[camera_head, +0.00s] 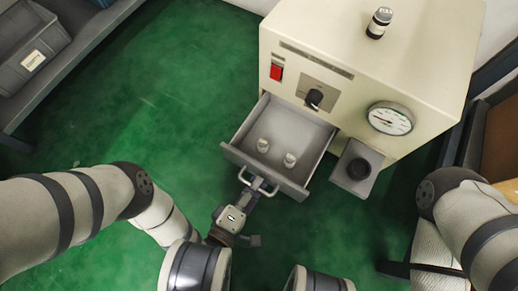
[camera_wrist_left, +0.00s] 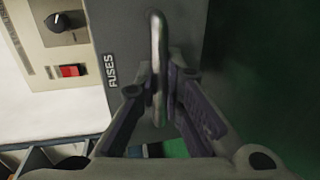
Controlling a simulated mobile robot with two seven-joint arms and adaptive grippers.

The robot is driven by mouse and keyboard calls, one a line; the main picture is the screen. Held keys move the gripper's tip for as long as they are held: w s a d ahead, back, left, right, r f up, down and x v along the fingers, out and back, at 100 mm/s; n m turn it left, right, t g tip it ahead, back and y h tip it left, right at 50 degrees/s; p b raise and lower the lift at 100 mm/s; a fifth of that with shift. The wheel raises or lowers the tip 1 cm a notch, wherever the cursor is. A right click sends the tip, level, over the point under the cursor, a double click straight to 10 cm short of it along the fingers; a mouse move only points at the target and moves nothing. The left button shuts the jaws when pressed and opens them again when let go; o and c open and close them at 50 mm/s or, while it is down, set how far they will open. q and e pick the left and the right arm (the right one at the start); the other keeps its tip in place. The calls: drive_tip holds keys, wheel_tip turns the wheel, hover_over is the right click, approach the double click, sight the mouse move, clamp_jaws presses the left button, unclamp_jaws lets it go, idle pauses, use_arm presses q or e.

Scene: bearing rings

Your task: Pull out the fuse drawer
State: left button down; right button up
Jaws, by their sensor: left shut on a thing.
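The fuse drawer (camera_head: 310,128) stands pulled out from the cream cabinet (camera_head: 365,45), and two small pale cylindrical pieces (camera_head: 263,145) lie in it. My left gripper (camera_head: 250,187) is at the drawer's front, shut on the metal handle (camera_head: 264,184). In the left wrist view the fingers (camera_wrist_left: 162,88) close around the handle bar (camera_wrist_left: 157,40), beside the grey drawer front (camera_wrist_left: 125,35) with the label FUSES. My right arm (camera_head: 455,200) shows at the right of the head view, but its gripper does not.
The cabinet carries a red switch (camera_head: 276,72), a black knob (camera_head: 314,98), a gauge (camera_head: 390,119) and a grey box with a black round part (camera_head: 358,168). A grey bin (camera_head: 30,50) sits on a shelf at the upper left. The green floor left of the drawer is clear.

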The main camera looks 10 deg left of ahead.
use_arm(q)
drive_tip(key=c, duration=2)
unclamp_jaws()
drive_tip(key=shift+o, duration=0.2)
